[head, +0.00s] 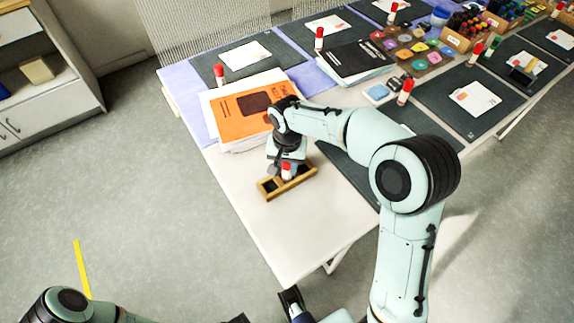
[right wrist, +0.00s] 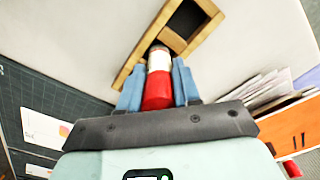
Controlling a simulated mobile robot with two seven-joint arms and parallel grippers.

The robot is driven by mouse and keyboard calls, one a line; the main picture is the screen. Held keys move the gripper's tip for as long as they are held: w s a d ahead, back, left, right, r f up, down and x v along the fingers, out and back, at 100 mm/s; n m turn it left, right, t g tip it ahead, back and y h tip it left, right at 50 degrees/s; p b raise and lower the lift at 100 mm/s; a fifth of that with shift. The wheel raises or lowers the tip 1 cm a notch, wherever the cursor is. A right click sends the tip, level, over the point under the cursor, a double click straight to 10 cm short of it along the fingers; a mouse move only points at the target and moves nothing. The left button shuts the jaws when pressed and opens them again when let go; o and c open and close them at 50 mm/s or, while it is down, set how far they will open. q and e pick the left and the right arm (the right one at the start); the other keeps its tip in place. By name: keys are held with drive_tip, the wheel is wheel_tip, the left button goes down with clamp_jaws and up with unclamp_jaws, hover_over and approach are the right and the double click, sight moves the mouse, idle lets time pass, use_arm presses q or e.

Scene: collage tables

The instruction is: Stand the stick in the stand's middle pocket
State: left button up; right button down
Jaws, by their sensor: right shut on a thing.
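The stick is a glue stick with a red cap and white body (right wrist: 158,62); in the head view its red cap (head: 287,167) shows under my right wrist. My right gripper (right wrist: 158,92) is shut on it, one blue finger on each side of the cap. The wooden stand (head: 268,194) lies on the near part of the table, and it also shows in the right wrist view (right wrist: 207,33). The stick's far end is at the stand's middle pocket, with dark pockets showing on both sides in the head view. How deep it sits is hidden. My left gripper cannot be made out.
An orange folder (head: 240,106) on a stack of papers lies just behind the stand. A dark mat (head: 348,172) lies to its right. Bare white table (head: 262,228) is in front. Other red-capped sticks (head: 405,91) stand farther back.

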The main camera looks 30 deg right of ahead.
drive_tip(key=c, duration=1)
unclamp_jaws()
drive_tip(key=shift+s+f, duration=0.3)
drive_tip(key=shift+f, duration=0.3)
drive_tip(key=shift+o, duration=1)
drive_tip(key=shift+w, duration=0.25)
drive_tip(key=shift+r, duration=0.1)
drive_tip(key=shift+r, duration=0.1)
drive_tip(key=shift+r, duration=0.35)
wheel_tip(320, 180, up, 13)
drive_tip(key=p, duration=0.2)
drive_tip(key=shift+f+p, duration=0.2)
drive_tip(key=shift+p, duration=0.1)
